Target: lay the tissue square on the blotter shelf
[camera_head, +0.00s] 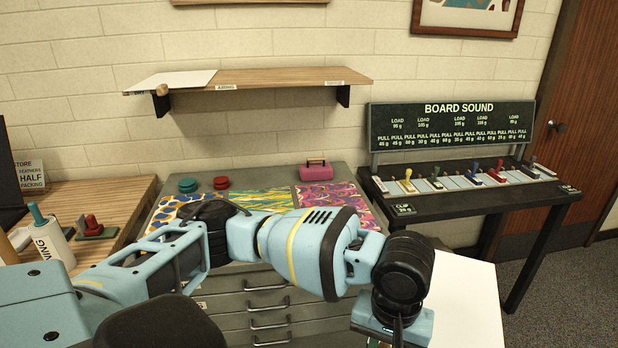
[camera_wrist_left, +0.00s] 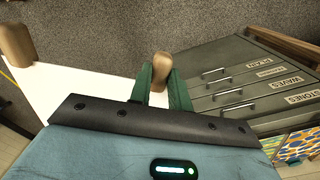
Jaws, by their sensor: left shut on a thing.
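A white sheet, which I take to be the tissue square (camera_head: 462,300), hangs in the air at the lower right of the head view. In the left wrist view the sheet (camera_wrist_left: 85,88) has wooden knobs at its corners. My left gripper (camera_wrist_left: 160,85) has its green fingers shut on one of these knobs (camera_wrist_left: 162,65). In the head view its fingers are hidden below the wrist. A wooden wall shelf (camera_head: 270,78), likely the blotter shelf, is above the cabinet; a white board or sheet (camera_head: 180,79) lies on its left part. My right gripper is out of view.
A grey drawer cabinet (camera_head: 250,305) holds colourful marbled trays, green and red discs (camera_head: 221,183) and a pink box (camera_head: 316,172). A dark bench (camera_head: 500,205) with coloured clips stands at right. A wooden bench (camera_head: 130,195) stands at left. Above the shelf's right part is free.

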